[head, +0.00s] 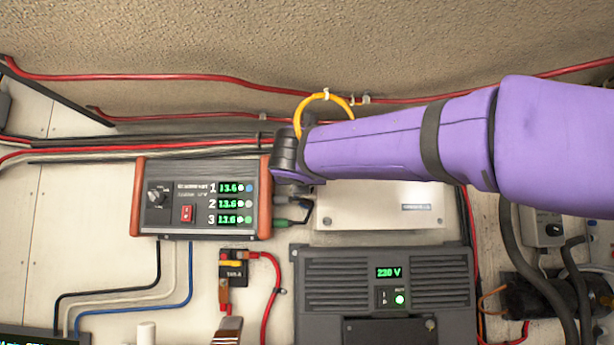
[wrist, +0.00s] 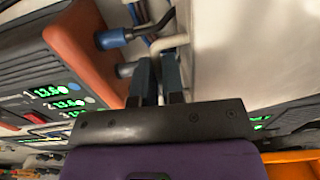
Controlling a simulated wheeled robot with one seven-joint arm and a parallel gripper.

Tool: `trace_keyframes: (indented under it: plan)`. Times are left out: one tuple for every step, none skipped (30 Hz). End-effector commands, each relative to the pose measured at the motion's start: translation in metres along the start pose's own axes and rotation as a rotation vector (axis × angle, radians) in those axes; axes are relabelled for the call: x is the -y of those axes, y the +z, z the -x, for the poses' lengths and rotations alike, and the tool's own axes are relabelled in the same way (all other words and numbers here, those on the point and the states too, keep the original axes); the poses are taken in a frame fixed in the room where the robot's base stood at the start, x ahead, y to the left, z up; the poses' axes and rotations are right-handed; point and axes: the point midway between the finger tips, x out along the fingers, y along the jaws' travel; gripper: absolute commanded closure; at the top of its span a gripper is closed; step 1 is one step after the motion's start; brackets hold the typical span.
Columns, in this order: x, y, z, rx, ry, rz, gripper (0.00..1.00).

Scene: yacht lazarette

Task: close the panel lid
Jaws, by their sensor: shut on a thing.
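A white box-like panel (head: 378,208) is on the wall right of the charger; I cannot tell which part of it is a lid. Its pale surface fills the right of the wrist view (wrist: 245,45). My gripper (wrist: 156,62) is shut, its two dark blue-grey fingers close together between the charger's side and the pale surface. A light grey bent piece (wrist: 169,42) shows at the fingertips, and the jaws appear closed on it. The exact contact is hidden. In the head view my purple arm covers the panel's upper part and the fingers cannot be made out.
The charger (head: 205,198), with green readouts, stands left of the panel. Its blue plug (wrist: 110,38) and cables lie close to my fingers. A dark inverter (head: 385,290) sits below. An orange loop (head: 325,98) and red cables (head: 200,77) run above.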

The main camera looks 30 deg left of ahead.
Motion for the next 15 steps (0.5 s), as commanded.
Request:
trace_keyframes:
  plan:
    - [-0.0083,0.0032,0.0045,0.004,0.016,-0.002,1.00]
    - [-0.0084,0.0030,0.0042,0.004,0.015,-0.002,1.00]
    - [-0.0085,0.0029,0.0041,0.004,0.015,-0.002,1.00]
    - [-0.0086,0.0028,0.0040,0.004,0.014,-0.002,1.00]
    - [-0.0086,0.0027,0.0040,0.003,0.014,-0.002,1.00]
    - [-0.0087,0.0027,0.0040,0.003,0.014,-0.002,1.00]
    - [-0.0087,0.0026,0.0040,0.003,0.014,-0.002,1.00]
    - [-0.0087,0.0026,0.0040,0.003,0.014,-0.002,1.00]
    - [-0.0088,0.0025,0.0040,0.003,0.015,-0.002,1.00]
    - [-0.0088,0.0024,0.0040,0.003,0.015,-0.002,1.00]
    - [-0.0088,0.0024,0.0040,0.003,0.015,-0.002,1.00]
    - [-0.0088,0.0023,0.0041,0.003,0.015,-0.002,1.00]
    - [-0.0089,0.0023,0.0041,0.003,0.015,-0.002,0.86]
    - [-0.0088,0.0022,0.0040,0.003,0.015,-0.002,0.80]
    - [-0.0084,0.0021,0.0038,0.003,0.014,-0.002,0.80]
